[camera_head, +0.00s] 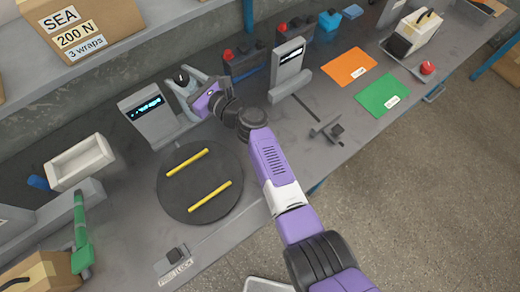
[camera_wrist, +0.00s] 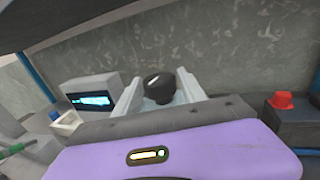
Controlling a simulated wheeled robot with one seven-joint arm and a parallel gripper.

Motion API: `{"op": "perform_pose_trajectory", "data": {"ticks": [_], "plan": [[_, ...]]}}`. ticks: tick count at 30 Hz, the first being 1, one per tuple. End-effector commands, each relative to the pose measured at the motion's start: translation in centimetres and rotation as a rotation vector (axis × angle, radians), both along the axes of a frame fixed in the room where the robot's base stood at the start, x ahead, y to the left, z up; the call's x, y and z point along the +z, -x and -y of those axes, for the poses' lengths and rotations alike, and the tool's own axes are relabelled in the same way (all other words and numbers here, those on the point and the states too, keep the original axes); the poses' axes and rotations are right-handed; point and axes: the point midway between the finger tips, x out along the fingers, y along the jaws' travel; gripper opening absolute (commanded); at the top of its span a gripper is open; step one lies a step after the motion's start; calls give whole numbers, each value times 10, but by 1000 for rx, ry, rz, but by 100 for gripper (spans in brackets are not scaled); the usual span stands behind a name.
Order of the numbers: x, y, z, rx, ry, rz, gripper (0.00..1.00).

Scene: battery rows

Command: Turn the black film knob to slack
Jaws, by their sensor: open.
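The black film knob (camera_head: 181,78) stands at the back of the bench, to the right of a grey display unit (camera_head: 149,115). In the wrist view, the knob (camera_wrist: 159,88) is a dark round cap with a small light mark or glint on top. My gripper (camera_head: 183,82) is open, its pale fingers reaching to either side of the knob. In the wrist view, my gripper's fingers (camera_wrist: 158,92) flank the knob, with a gap seeming to show on each side. I cannot tell whether either finger touches it. Any slack marking is too small to read.
A dark round turntable (camera_head: 199,211) with two yellow strips lies in front. A second display post (camera_head: 288,68) and a dark box with a red button (camera_head: 228,54) stand to the right. A shelf with a box labelled SEA 200 N (camera_head: 103,12) overhangs the back left.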

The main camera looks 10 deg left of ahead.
Motion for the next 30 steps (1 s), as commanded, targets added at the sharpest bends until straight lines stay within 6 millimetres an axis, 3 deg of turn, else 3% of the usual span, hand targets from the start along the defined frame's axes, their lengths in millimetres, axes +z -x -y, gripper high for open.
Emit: {"op": "perform_pose_trajectory", "data": {"ticks": [15,30], "plan": [[-3,1,0,-306,0,2,48],[-3,2,-2,-441,0,-1,48]]}}
